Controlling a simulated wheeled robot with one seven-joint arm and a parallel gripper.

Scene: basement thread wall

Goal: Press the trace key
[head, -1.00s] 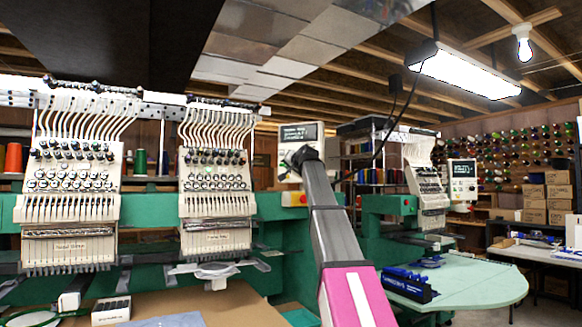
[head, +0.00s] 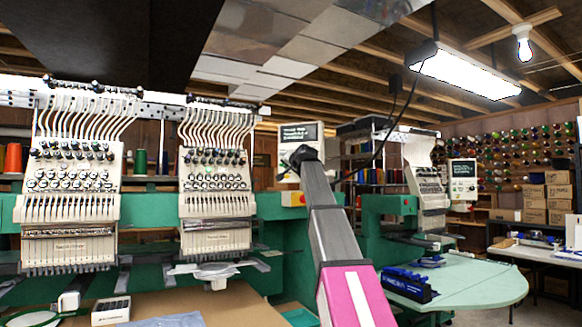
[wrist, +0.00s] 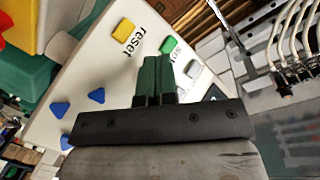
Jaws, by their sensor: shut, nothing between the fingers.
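The white control panel (wrist: 110,60) fills much of the wrist view, tilted. It carries a yellow key (wrist: 123,30) with the word "reset" beside it, a green key (wrist: 169,45), a grey key (wrist: 193,68) and several blue triangular keys (wrist: 60,109). No "trace" label is readable; my gripper hides part of the panel. My gripper (wrist: 158,62) has green fingers, shut and empty, with the tips over the panel close to the green key. I cannot tell whether they touch it. In the head view the panel (head: 290,172) with its dark screen stands behind my arm's end.
Embroidery heads (head: 215,170) with needles and threads stand left of the panel. A yellow box with a red button (head: 293,199) is just below the panel. A second machine (head: 430,190) and a pale green table (head: 470,280) are at the right.

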